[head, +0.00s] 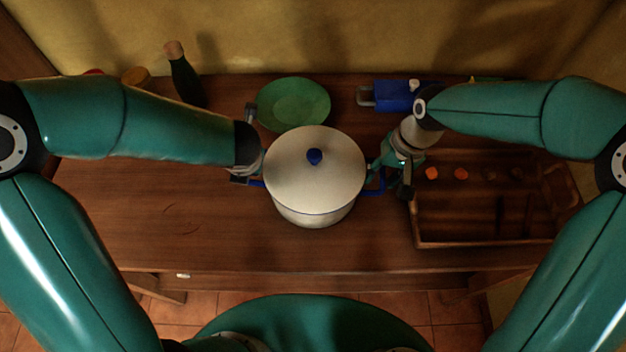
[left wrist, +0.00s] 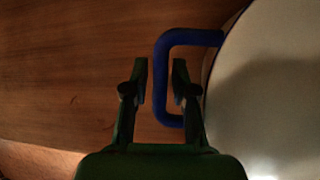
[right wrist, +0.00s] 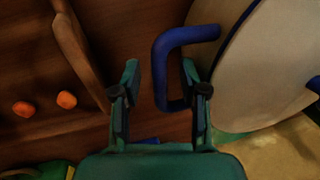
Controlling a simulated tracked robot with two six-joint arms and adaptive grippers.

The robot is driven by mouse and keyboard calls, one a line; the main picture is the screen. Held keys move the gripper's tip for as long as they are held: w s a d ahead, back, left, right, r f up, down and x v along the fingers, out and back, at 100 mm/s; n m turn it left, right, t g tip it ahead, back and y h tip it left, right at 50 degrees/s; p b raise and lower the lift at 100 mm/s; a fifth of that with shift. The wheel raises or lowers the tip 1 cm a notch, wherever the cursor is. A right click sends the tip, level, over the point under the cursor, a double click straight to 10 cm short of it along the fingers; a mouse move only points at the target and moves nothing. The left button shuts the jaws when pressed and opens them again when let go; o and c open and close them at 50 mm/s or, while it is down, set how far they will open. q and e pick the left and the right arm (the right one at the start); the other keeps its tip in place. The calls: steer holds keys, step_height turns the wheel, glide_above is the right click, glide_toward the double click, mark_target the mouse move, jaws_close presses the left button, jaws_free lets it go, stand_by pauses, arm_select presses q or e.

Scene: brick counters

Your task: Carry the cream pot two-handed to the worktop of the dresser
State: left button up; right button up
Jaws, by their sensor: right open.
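The cream pot (head: 310,190), with a lid, a blue knob (head: 314,157) and blue side handles, stands upright on a brown wooden top (head: 200,235). My left gripper (left wrist: 160,68) is open, its fingers on either side of the left handle (left wrist: 190,38), with small gaps showing. In the head view its fingers are mostly hidden by my arm. My right gripper (right wrist: 160,70) is open, its fingers on either side of the right handle (right wrist: 187,36), apart from the bar. In the head view it shows at the pot's right side (head: 388,172).
A green plate (head: 294,103) lies behind the pot. A dark bottle (head: 185,78) stands at back left and a blue object (head: 393,96) at back right. A wooden tray (head: 480,243) with small orange things is at right. The front left of the top is clear.

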arm_select(q)
jaws_close()
arm_select(e)
steer(key=c, duration=0.5)
jaws_close()
arm_select(q)
steer(key=shift+w+r, duration=0.1)
steer(key=shift+r, duration=0.05)
arm_select(e)
steer(key=shift+r, duration=0.1)
